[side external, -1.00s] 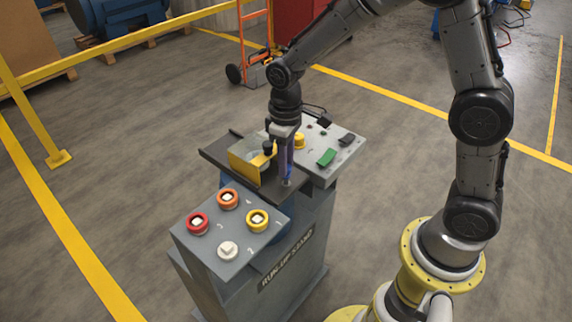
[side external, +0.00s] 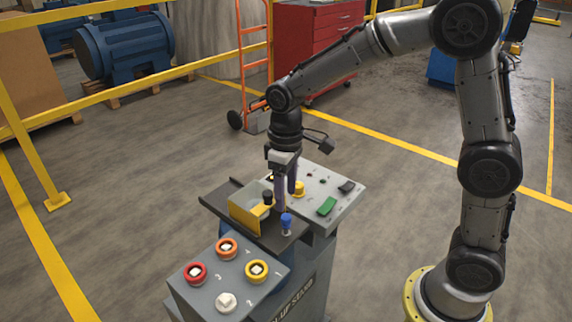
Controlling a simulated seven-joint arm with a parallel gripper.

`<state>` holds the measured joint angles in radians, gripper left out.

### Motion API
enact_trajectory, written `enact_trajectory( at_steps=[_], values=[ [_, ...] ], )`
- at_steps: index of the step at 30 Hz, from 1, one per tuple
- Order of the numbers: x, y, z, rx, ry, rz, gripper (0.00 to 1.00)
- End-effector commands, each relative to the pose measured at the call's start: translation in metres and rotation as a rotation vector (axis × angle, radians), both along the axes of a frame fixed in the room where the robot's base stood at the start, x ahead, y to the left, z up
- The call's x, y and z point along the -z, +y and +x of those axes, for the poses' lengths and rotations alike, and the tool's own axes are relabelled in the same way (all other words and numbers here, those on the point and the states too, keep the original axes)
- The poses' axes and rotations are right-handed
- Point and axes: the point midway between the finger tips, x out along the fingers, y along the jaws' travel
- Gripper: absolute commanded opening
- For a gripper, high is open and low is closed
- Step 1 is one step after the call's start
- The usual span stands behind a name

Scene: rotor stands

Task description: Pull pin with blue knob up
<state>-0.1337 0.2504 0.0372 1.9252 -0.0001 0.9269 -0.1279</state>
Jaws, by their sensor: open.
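The pin with the blue knob (side external: 286,224) stands upright at the front right of the dark plate (side external: 238,197) on the stand. Its knob is in plain view with a pale part below it. My gripper (side external: 286,203) points down just behind and above the blue knob, with its fingers apart and nothing seen between them. The fingers look clear of the knob, though the exact gap is hard to judge. A black knob (side external: 267,197) stands left of my gripper by a yellow guard (side external: 246,215).
A front panel carries a red (side external: 195,272), an orange (side external: 227,248), a yellow (side external: 256,270) and a white button (side external: 227,302). The rear panel (side external: 318,184) has a green switch (side external: 327,206), a black switch (side external: 346,186) and a yellow knob (side external: 299,189). Open floor surrounds the stand.

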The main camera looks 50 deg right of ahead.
Motion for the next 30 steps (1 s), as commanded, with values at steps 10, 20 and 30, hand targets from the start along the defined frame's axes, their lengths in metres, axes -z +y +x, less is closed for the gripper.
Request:
enact_trajectory(
  at_steps=[10,20,30],
  values=[
    [-0.068,0.0,0.0,0.0,-0.003,0.001,0.61],
    [-0.086,0.0,0.0,0.0,0.0,0.0,0.61],
    [-0.099,-0.004,-0.002,0.011,-0.036,0.005,0.61]
  ],
)
